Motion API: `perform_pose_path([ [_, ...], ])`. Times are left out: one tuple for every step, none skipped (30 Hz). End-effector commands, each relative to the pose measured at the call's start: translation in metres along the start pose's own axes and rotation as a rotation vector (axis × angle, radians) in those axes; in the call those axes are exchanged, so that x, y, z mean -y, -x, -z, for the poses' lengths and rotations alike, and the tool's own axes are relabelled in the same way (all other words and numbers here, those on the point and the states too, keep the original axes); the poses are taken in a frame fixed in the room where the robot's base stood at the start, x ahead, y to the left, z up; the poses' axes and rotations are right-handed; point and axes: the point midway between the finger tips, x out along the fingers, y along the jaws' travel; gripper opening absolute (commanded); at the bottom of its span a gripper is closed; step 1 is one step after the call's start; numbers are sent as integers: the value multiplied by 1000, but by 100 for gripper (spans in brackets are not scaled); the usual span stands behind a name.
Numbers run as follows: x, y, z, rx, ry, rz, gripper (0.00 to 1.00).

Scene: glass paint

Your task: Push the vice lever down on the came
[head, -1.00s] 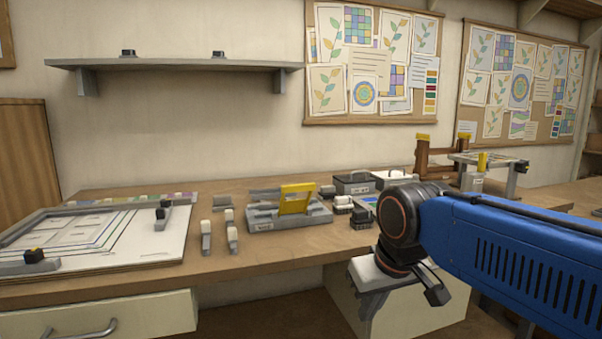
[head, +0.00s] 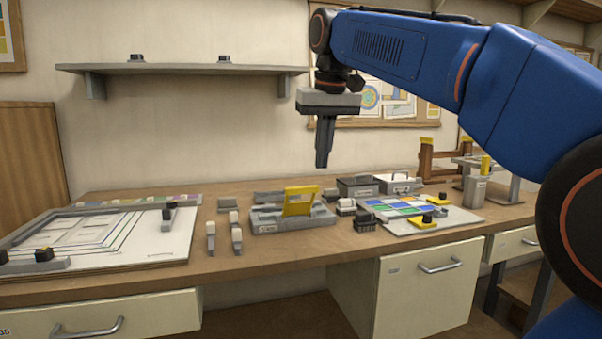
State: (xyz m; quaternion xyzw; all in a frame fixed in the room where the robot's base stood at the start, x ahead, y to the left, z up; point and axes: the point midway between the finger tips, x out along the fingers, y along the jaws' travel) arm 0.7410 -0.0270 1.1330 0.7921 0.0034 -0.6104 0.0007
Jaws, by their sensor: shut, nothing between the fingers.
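The vice (head: 292,221) is a low grey block with a label on its front, standing on the workbench near the middle. Its yellow lever (head: 300,200) stands raised and tilted above the block. I cannot make out the came in the vice at this size. My gripper (head: 322,164) points down with its fingers together and empty. In the picture it is above and slightly right of the lever, with a clear gap between them.
A pattern board (head: 100,245) lies at the left. Two small white-topped tools (head: 237,235) stand left of the vice. A coloured glass panel (head: 400,208), dark blocks (head: 365,221) and trays (head: 357,186) are at the right. A wall shelf (head: 180,68) hangs behind.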

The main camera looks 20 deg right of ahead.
Motion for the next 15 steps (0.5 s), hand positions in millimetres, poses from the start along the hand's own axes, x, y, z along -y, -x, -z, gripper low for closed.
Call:
perform_pose_path([
  [4, 8, 17, 7, 1, 0, 0],
  [6, 13, 24, 11, 0, 0, 0],
  [9, 20, 34, 16, -1, -1, 0],
  [11, 24, 42, 22, -1, -1, 0],
  [13, 28, 49, 26, -1, -2, 0],
  [15, 34, 57, 31, -2, -2, 0],
  [17, 37, 63, 37, -2, -3, 0],
  [19, 40, 68, 39, -2, -3, 0],
  [21, 44, 74, 44, -2, -3, 0],
  [22, 46, 78, 48, -3, -3, 0],
  [24, 48, 81, 51, -3, -4, 0],
  [25, 51, 85, 53, -4, -4, 0],
  [26, 52, 87, 56, -4, -4, 0],
  [27, 53, 89, 57, -5, -4, 0],
  [27, 54, 91, 59, -5, -4, 0],
])
